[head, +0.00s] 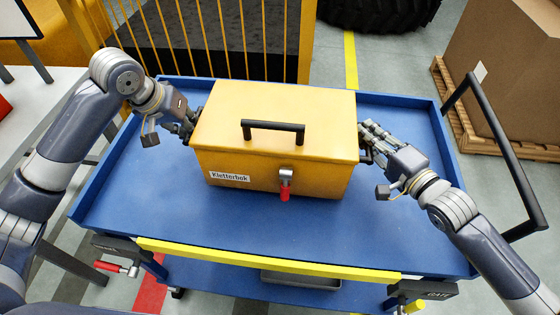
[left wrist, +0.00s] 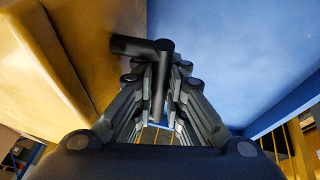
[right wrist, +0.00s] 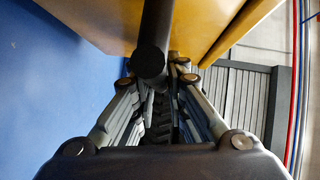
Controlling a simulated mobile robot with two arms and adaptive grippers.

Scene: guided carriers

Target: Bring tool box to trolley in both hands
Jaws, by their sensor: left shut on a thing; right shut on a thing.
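The yellow tool box (head: 270,155) has a black top handle, a red-tipped latch and a "Kletterbok" label. It is upright over the blue deck of the trolley (head: 240,235), inside the rim; I cannot tell whether its base touches the deck. My left gripper (head: 189,127) is shut on the black handle at the box's left side; that handle shows in the left wrist view (left wrist: 150,52). My right gripper (head: 366,146) is shut on the right side handle, seen in the right wrist view (right wrist: 152,45). The box's underside is hidden.
The trolley has a black push handle (head: 500,155) on its right and a yellow strip (head: 270,258) along its front edge. A yellow railing (head: 215,45) stands behind. A large carton (head: 510,70) on a pallet is at right, a pale table (head: 45,100) at left.

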